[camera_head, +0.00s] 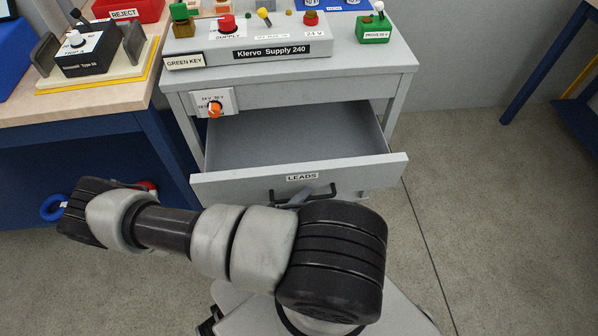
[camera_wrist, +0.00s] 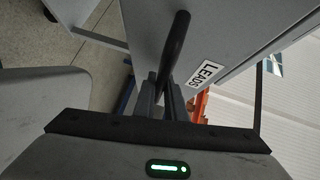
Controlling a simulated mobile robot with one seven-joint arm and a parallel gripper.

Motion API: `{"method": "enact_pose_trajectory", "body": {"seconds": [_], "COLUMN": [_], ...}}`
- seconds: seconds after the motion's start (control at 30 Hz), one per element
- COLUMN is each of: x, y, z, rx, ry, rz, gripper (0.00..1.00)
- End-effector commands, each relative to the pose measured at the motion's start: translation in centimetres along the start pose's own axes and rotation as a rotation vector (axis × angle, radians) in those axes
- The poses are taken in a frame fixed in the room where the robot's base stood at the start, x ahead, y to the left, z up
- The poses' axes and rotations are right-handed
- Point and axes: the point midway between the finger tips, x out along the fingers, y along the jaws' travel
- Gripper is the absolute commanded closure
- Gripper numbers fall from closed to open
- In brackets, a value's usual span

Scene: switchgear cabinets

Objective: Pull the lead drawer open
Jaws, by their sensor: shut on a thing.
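The lead drawer (camera_head: 345,170), grey with a "LEADS" label (camera_head: 302,177) on its front, stands pulled out from the grey cabinet. Its visible inside looks empty. Its black bar handle (camera_head: 283,193) is on the front below the label, partly hidden by my arm. In the wrist view the handle (camera_wrist: 175,45) runs down between the fingers of my gripper (camera_wrist: 166,100), beside the label. My gripper is shut on the handle. In the head view my arm hides most of the gripper.
The cabinet top (camera_head: 395,62) carries a Klervo Supply 240 panel (camera_head: 270,50) and a green block (camera_head: 374,30). An orange knob (camera_head: 214,109) is on the cabinet front. A wooden-topped blue bench (camera_head: 95,105) stands close at left. The floor (camera_head: 480,200) at right is clear.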

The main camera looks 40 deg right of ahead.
Motion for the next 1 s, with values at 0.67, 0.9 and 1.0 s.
{"method": "enact_pose_trajectory", "body": {"seconds": [0.67, 0.9, 1.0], "x": [-4.7, -4.7, -4.7], "y": [1.3, 1.3, 1.3], "z": [-4.5, -4.5, -4.5], "rx": [0.003, 0.003, 0.002], "ry": [-0.002, -0.002, -0.001], "rz": [-0.002, -0.002, -0.002], "gripper": [1.00, 0.82, 0.82]}}
